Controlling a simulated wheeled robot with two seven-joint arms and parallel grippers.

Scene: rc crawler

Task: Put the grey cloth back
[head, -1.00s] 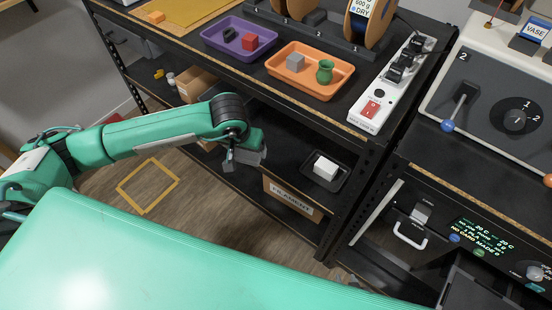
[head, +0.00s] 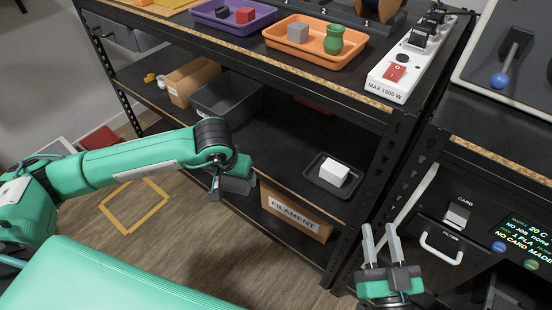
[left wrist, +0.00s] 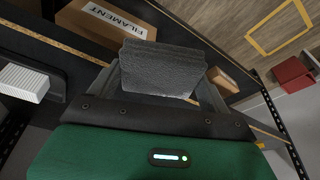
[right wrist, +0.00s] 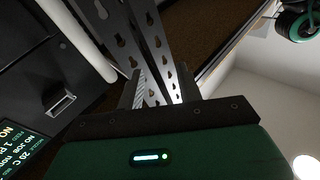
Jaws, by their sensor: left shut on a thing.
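The grey cloth (left wrist: 160,70) is a folded, textured dark grey pad, held between the fingers of my left gripper (left wrist: 158,88). In the head view the cloth (head: 238,185) hangs at the end of the left arm, in front of the shelf rack's lower part. My left gripper (head: 217,182) is shut on it. My right gripper (head: 380,243) is in front of the rack's right post; its two fingers stand apart and empty. It also shows in the right wrist view (right wrist: 158,88), close to the perforated post.
The middle shelf holds a dark grey bin (head: 226,96), a cardboard box (head: 190,78) and a black tray (head: 318,187) with a white block (head: 334,173). A FILAMENT box (head: 295,214) is below. Purple (head: 232,22) and orange (head: 318,46) trays stand on top. A printer (head: 480,215) is right.

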